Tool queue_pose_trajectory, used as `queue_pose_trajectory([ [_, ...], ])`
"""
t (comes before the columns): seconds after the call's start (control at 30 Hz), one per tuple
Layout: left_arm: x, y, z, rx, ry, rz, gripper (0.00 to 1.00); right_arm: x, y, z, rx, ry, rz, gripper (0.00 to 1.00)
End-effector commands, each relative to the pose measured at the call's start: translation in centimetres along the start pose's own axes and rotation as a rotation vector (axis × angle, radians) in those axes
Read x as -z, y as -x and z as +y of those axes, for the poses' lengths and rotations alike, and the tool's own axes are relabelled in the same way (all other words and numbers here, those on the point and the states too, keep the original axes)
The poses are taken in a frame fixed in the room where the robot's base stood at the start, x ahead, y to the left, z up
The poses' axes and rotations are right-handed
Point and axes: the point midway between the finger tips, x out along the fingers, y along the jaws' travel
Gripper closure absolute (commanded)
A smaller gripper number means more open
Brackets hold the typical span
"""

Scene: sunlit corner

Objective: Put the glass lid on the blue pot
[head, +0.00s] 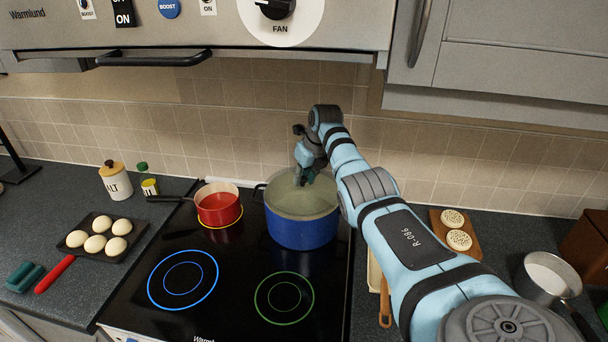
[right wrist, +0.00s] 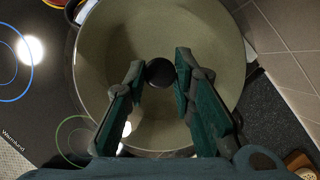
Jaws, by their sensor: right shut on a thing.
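The blue pot (head: 303,232) stands on the back right of the black glass hob. The glass lid (head: 285,193), clear with a dark knob, lies level over the pot's mouth; I cannot tell whether its rim touches the pot all round. My right gripper (head: 304,177) reaches down over the lid from the right. In the right wrist view the glass lid (right wrist: 108,55) fills the middle, and my right gripper (right wrist: 158,80) has its fingers on either side of the dark knob (right wrist: 160,72), shut on it. My left gripper is not in view.
A red saucepan (head: 219,208) stands left of the pot, handle pointing left. The front blue ring (head: 183,280) and green ring (head: 284,298) are bare. A tray of buns (head: 125,252) lies left. A board with crumpets (head: 455,219) and a metal pan (head: 545,280) lie right.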

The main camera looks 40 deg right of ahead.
Motion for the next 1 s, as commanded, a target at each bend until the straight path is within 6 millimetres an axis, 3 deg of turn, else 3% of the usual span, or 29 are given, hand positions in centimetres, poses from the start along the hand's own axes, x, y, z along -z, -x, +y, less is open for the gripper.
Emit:
queue_pose_trajectory([
  [1.0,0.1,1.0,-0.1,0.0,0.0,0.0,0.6,0.2,0.0,0.0,0.0,0.0,-0.001,1.0],
])
